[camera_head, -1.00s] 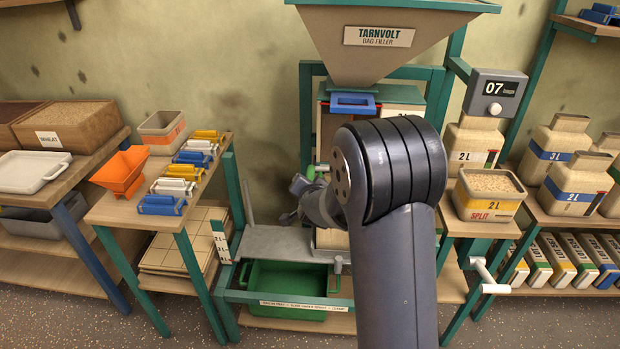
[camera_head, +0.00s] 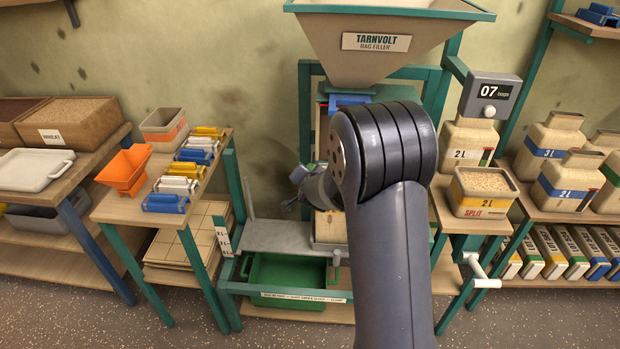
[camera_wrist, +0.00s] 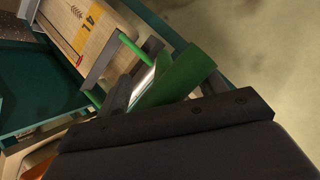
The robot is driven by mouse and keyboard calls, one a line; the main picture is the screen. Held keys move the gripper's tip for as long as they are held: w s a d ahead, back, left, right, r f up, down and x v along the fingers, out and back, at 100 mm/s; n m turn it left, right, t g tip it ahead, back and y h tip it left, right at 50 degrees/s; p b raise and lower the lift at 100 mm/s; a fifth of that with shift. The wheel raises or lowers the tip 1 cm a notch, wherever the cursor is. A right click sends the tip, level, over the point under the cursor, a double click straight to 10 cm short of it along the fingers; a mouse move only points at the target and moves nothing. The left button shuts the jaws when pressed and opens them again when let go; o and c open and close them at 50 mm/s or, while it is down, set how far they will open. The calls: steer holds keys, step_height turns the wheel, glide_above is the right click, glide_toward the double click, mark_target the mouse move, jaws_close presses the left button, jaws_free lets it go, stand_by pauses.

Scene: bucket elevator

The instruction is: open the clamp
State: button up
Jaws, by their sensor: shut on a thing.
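In the wrist view, a thick green handle (camera_wrist: 182,78) with a shiny metal section (camera_wrist: 146,84) lies at my gripper (camera_wrist: 150,92). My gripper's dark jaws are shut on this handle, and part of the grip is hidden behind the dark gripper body. My arm hides most of the clamp area there.
A grey shelf (camera_head: 275,236) and a green bin (camera_head: 270,272) sit below the filler. A side table (camera_head: 125,210) at left holds an orange funnel (camera_head: 126,168) and coloured clips (camera_head: 166,203).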

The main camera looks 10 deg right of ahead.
steer(key=shift+a+r, duration=0.1)
steer(key=o, duration=1.3)
steer(key=p+v, duration=0.1)
steer(key=v, duration=0.9)
steer(key=shift+s+r, duration=0.1)
steer(key=shift+s, duration=0.3)
